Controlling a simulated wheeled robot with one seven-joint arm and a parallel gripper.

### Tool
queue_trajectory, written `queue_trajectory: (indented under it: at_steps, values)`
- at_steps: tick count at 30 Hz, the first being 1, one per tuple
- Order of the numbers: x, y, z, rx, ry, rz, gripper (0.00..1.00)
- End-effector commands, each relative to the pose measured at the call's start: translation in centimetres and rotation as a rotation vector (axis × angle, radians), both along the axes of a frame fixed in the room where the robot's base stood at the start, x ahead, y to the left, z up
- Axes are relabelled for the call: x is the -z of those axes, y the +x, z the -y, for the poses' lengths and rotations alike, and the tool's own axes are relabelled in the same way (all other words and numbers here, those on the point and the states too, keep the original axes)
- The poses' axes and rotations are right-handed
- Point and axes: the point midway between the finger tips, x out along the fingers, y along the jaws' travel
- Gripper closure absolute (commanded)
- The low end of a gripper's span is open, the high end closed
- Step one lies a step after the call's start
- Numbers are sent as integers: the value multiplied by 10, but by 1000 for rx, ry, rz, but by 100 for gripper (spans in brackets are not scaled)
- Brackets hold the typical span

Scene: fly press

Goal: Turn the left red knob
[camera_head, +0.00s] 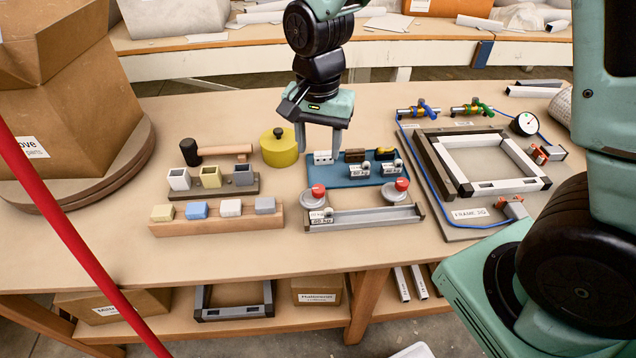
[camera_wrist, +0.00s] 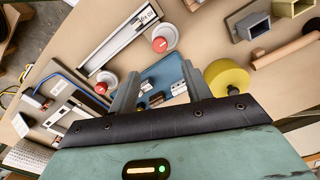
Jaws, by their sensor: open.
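The left red knob (camera_head: 318,190) sits on a round grey base at the left end of a metal frame tray (camera_head: 365,217). It also shows in the wrist view (camera_wrist: 160,44), where the picture is turned round and it lies nearest the yellow cylinder. The right red knob (camera_head: 402,184) sits on a similar base and shows in the wrist view (camera_wrist: 101,88). My gripper (camera_head: 322,148) is open and empty, fingers pointing down, behind the left knob and above the blue board. In the wrist view my fingertips (camera_wrist: 160,72) are apart, with the left knob beyond them. Neither finger appears to touch a knob.
A blue board (camera_head: 350,176) with small labelled blocks lies behind the knobs. A yellow cylinder (camera_head: 279,148) stands left of my gripper. A wooden block rack (camera_head: 217,219) is to the left, and a frame fixture (camera_head: 490,165) with hoses to the right. The front table strip is clear.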

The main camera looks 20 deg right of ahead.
Motion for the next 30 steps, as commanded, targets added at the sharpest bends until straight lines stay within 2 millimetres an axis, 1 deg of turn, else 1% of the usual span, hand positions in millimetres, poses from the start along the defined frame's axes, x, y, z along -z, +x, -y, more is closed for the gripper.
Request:
queue_trajectory:
  at_steps: [1,9,12,15,18,21,29,30]
  values:
    - [13,-1,0,0,-2,-6,51]
    - [68,-1,1,-2,-2,-4,51]
    - [85,-1,0,-1,-1,-3,51]
    - [98,0,0,-1,-1,-2,51]
    - [106,0,0,-2,-1,-1,51]
    - [110,0,0,-2,0,0,51]
    - [111,0,0,-2,0,1,51]
    - [111,0,0,-2,0,1,54]
